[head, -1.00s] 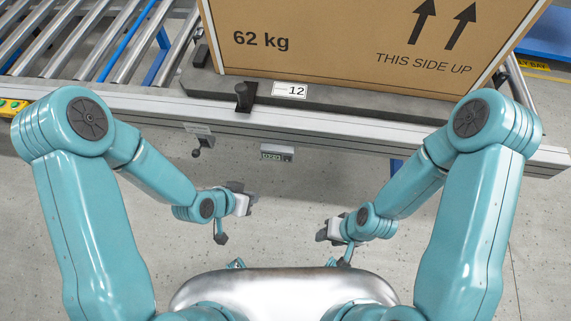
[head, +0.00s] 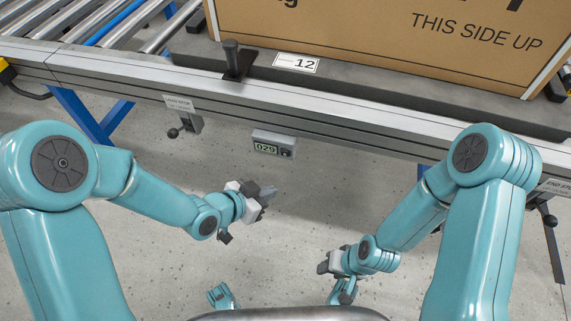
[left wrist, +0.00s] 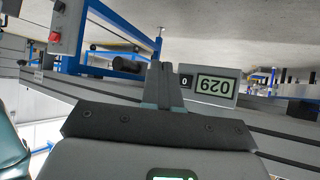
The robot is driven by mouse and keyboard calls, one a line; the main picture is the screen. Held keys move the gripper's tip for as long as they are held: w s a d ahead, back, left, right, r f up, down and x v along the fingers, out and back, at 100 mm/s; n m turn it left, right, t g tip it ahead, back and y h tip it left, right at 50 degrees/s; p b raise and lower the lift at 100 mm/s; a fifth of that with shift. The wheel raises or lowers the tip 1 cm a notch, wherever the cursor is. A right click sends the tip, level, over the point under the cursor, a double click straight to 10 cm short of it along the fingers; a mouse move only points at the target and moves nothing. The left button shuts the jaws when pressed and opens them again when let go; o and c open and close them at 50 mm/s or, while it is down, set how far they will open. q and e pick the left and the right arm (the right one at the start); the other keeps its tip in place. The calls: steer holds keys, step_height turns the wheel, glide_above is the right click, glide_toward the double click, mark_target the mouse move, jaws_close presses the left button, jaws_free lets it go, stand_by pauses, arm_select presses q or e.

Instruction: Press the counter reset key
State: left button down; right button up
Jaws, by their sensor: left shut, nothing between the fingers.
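The counter (head: 272,144) is a small grey box under the front rail of the conveyor, its display reading 029. Its small dark reset key (head: 286,153) is at the right end of its face. In the left wrist view the counter (left wrist: 215,86) appears upside down, with the key (left wrist: 186,81) marked 0 just right of my fingers. My left gripper (head: 267,194) is shut and empty, below the counter and apart from it. My right gripper (head: 326,264) is lower right, away from the counter; its jaws are too small to judge.
The conveyor rail (head: 340,125) runs across above the counter. A large carton (head: 400,40) stands on a grey base above. The floor below the counter is clear.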

mark_target(285, 153)
arm_select(q)
steer(key=shift+f, duration=0.1)
stand_by(0.3)
steer(key=w+d+p, duration=0.2)
steer(key=w, duration=0.6)
steer(key=shift+w+d+p, duration=0.15)
steer(key=shift+d+p, duration=0.25)
steer(key=shift+w, duration=0.2)
stand_by(1.6)
steer(key=shift+w+d, duration=0.15)
steer(key=shift+w, duration=0.05)
